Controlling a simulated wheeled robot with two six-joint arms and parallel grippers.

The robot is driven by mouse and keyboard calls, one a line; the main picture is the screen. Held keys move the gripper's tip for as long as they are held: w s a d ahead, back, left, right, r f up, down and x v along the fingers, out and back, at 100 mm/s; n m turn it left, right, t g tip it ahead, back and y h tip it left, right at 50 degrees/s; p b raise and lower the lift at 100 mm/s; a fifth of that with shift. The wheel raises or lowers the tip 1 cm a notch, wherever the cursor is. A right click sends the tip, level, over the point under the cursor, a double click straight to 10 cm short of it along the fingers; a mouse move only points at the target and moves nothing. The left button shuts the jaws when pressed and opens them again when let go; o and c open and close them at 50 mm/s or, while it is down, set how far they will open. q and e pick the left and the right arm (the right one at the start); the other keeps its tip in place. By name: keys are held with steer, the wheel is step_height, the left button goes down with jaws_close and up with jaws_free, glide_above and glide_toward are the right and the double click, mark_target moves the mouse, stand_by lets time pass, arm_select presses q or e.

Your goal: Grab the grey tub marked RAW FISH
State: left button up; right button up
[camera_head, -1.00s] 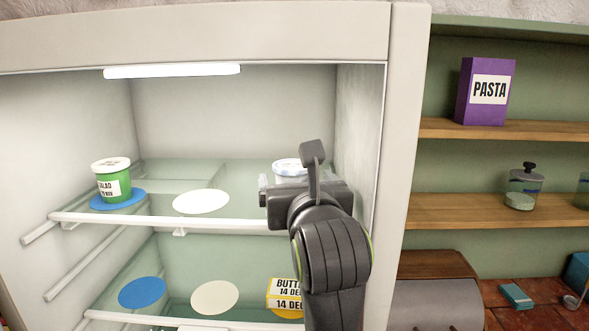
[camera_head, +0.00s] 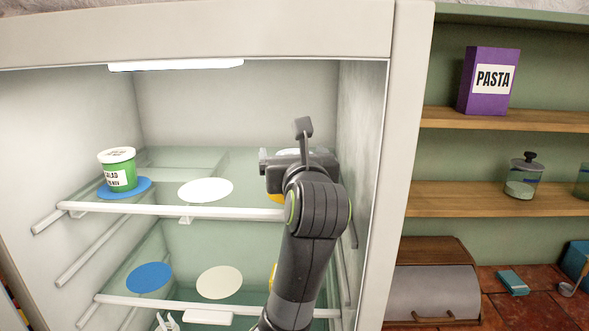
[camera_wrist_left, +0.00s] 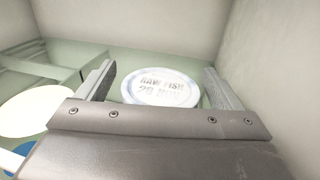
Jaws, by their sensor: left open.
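The RAW FISH tub's round white lid with a pale blue rim (camera_wrist_left: 160,87) shows in the left wrist view, between my fingers. A date line under RAW FISH is blurred, and the tub's sides are hidden. My left gripper (camera_wrist_left: 158,70) is open, one finger on each side of the lid; contact cannot be told. In the head view my left gripper (camera_head: 292,157) is at the right of the fridge's upper shelf, and it and its wrist hide nearly all of the tub. My right gripper is not in view.
A green salad tub (camera_head: 117,170) stands on a blue disc at the upper shelf's left. A white disc (camera_head: 205,190) between them is bare. The lower shelf has bare blue (camera_head: 149,277) and cream (camera_head: 219,282) discs. The fridge's right wall (camera_head: 362,150) is close to my arm.

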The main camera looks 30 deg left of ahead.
arm_select(q)
steer(key=shift+w+a, duration=0.25)
steer(key=shift+a, duration=0.05)
steer(key=shift+d, duration=0.15)
steer(key=shift+c, duration=0.7)
steer(key=c, duration=1)
steer(key=shift+c, duration=0.2)
steer(key=shift+r, duration=0.2)
